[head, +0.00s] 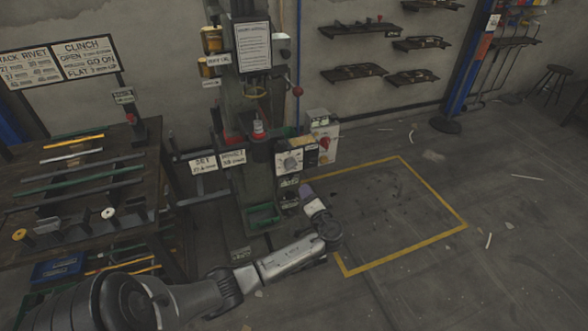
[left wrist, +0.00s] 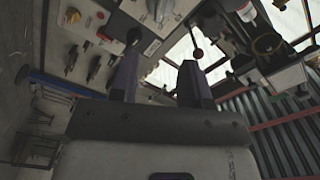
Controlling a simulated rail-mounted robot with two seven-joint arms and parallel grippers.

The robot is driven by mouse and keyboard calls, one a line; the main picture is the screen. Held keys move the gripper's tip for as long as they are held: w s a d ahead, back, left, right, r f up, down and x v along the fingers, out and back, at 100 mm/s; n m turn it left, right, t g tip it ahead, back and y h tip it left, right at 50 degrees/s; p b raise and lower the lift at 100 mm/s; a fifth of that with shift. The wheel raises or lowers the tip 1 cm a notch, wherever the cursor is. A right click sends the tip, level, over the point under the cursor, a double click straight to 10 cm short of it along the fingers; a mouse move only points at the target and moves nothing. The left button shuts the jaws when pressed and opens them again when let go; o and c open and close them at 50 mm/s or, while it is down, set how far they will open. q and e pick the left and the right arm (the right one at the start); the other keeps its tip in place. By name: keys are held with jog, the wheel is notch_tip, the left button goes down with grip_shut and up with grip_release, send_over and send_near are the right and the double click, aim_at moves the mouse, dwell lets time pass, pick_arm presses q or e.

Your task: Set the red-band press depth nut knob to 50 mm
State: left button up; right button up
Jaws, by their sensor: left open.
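A green-grey rivet press (head: 262,190) with red parts around its working head (head: 258,130) stands at the middle in the head view. A light panel on its front carries a round dark knob (head: 291,162). I cannot tell whether this is the depth nut knob, and its setting is too small to read. My left gripper (head: 306,190) is just below and right of that panel, apart from it as far as I can see. In the left wrist view its two dark purple fingers (left wrist: 160,83) are spread with nothing between them. My right gripper is not in view.
A control box with a red knob (head: 324,145) sits right of the panel. A lever with a red ball (head: 298,90) stands above. Label plates (head: 203,164) stick out left. A cluttered workbench (head: 85,200) stands at left. The yellow-outlined floor (head: 400,215) at right is clear.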

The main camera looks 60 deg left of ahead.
aim_at(293, 167)
pick_arm(q)
jog(key=a+b, duration=0.1)
jog(key=a, duration=0.3)
jog(key=a+b, duration=0.1)
jog(key=a, duration=0.2)
jog(key=w+a+b, duration=0.1)
jog(key=a, duration=0.3)
jog(key=shift+w+a+f, duration=0.1)
jog(key=shift+a, duration=0.25)
jog(key=shift+w+a+b, duration=0.15)
jog(key=shift+a+b, duration=0.25)
jog(key=shift+a, duration=0.55)
jog(key=shift+c, duration=0.3)
grip_shut()
